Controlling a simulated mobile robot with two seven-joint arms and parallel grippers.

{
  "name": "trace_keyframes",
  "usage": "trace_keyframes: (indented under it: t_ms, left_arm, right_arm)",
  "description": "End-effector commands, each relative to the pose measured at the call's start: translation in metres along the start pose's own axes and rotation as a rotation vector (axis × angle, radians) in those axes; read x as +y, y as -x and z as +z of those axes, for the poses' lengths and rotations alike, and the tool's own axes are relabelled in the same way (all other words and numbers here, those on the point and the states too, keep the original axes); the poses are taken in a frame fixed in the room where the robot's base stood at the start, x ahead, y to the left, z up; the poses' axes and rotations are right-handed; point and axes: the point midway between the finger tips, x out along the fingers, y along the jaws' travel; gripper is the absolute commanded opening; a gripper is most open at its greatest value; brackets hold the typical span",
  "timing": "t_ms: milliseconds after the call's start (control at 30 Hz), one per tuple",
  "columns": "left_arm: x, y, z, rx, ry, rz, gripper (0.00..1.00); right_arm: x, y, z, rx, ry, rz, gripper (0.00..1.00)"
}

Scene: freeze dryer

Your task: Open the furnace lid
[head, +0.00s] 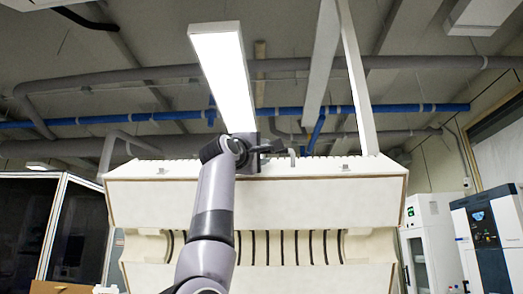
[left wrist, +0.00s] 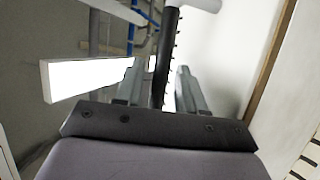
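The large cream furnace lid (head: 300,203) fills the middle of the head view. It stands raised, and a hollow with dark curved slots (head: 290,246) shows beneath it. My left arm reaches up in front of the lid, with its gripper (head: 272,147) at the lid's top edge. In the left wrist view my left gripper's two grey fingers (left wrist: 155,90) stand apart. A dark bar with small studs (left wrist: 165,60) runs between them in the picture; I cannot tell whether they touch it. The lid's pale face with a brown edge (left wrist: 230,60) is to the right. My right gripper is not in view.
A dark glass-sided enclosure (head: 75,235) stands on the left. A white cabinet (head: 430,235) and a blue-grey machine (head: 485,240) stand on the right. Pipes and a bright lamp (head: 225,75) hang overhead.

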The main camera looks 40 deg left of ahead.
Motion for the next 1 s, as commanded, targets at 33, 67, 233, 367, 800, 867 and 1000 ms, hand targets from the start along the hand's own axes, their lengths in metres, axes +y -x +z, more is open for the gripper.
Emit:
trace_keyframes:
  t_ms: [33,67,233,367,800,867,1000]
  left_arm:
    - [0.000,0.000,0.000,0.000,0.000,0.000,0.39]
    - [0.000,0.000,0.000,0.000,0.000,0.000,0.39]
    - [0.000,0.000,0.000,0.000,0.000,0.000,0.00]
    - [-0.001,0.001,0.000,0.000,-0.001,0.000,0.00]
    - [-0.012,0.035,0.015,0.000,-0.030,0.073,0.00]
    - [-0.012,0.041,0.017,0.000,-0.034,0.084,0.00]
    - [-0.011,0.048,0.020,0.000,-0.042,0.102,0.00]
  right_arm:
    - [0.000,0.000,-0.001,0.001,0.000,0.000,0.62]
    - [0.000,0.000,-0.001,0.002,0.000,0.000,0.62]
    - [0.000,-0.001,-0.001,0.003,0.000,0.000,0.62]
    - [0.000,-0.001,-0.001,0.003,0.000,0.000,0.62]
    - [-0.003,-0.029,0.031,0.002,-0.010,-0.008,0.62]
    - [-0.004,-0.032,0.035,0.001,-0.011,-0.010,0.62]
    - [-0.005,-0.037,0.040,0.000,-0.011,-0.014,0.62]
